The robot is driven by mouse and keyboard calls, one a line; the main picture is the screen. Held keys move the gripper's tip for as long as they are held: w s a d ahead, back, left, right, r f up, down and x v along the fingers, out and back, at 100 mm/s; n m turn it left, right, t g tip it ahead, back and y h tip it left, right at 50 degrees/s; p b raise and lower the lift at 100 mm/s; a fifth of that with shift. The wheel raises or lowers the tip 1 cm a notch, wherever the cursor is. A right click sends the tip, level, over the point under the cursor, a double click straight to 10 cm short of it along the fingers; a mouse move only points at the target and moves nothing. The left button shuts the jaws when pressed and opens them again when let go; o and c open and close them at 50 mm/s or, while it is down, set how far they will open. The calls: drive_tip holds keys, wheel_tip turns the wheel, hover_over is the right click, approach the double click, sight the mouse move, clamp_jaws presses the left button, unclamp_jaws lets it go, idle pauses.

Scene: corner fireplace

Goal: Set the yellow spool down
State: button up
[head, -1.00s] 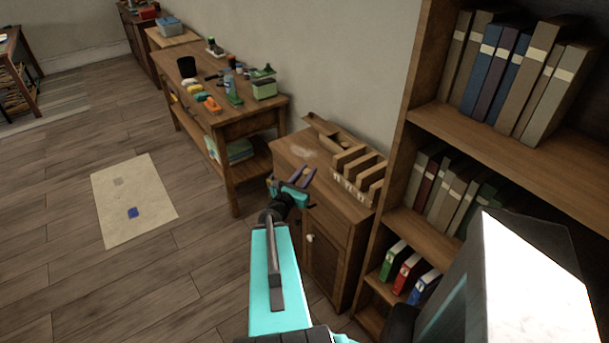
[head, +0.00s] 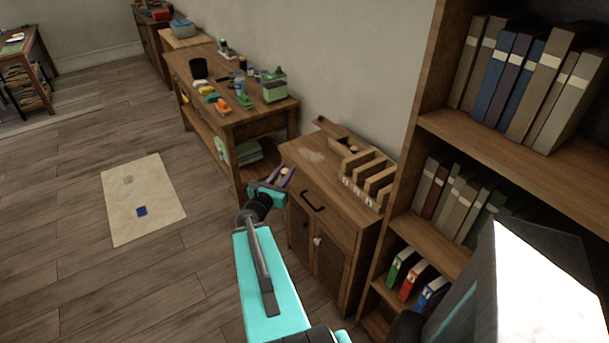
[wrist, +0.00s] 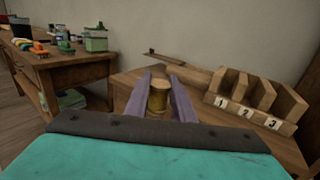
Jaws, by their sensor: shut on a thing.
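My gripper (head: 284,176) is shut on the yellow spool (wrist: 158,98), which sits between its two purple fingers in the wrist view. In the head view the spool is small and mostly hidden by the fingers. The gripper is at the left front edge of the small wooden cabinet (head: 315,163). The cabinet top (wrist: 125,77) shows beyond the fingers in the wrist view. I cannot tell how high the spool is above it.
A wooden rack with slots numbered 1, 2 and 3 (head: 365,180) stands on the cabinet's right side. A long wooden piece (head: 336,137) lies along the wall. A cluttered workbench (head: 230,115) is to the left, and a bookcase (head: 455,125) to the right.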

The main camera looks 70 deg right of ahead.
drive_tip(key=w+a+r+n+t, duration=0.2)
drive_tip(key=w+a+r+t, duration=0.1)
drive_tip(key=w+a, duration=0.9)
drive_tip(key=w+a+r+n+t, duration=0.2)
drive_tip(key=w+a+t, duration=0.1)
drive_tip(key=w+a, duration=0.95)
drive_tip(key=w+a+r+n+t+y, duration=0.1)
drive_tip(key=w+a+t+y, duration=0.1)
drive_tip(key=a, duration=1.6)
drive_tip(key=w+a+r+n+t+y+b, duration=0.1)
drive_tip(key=w+a+r+n+t, duration=0.1)
drive_tip(key=a, duration=1.6)
drive_tip(key=shift+w+a+r+n+t+y, duration=0.25)
drive_tip(key=shift+w+t+y, duration=0.2)
drive_tip(key=shift+w, duration=0.45)
drive_tip(key=shift+s+f, duration=0.1)
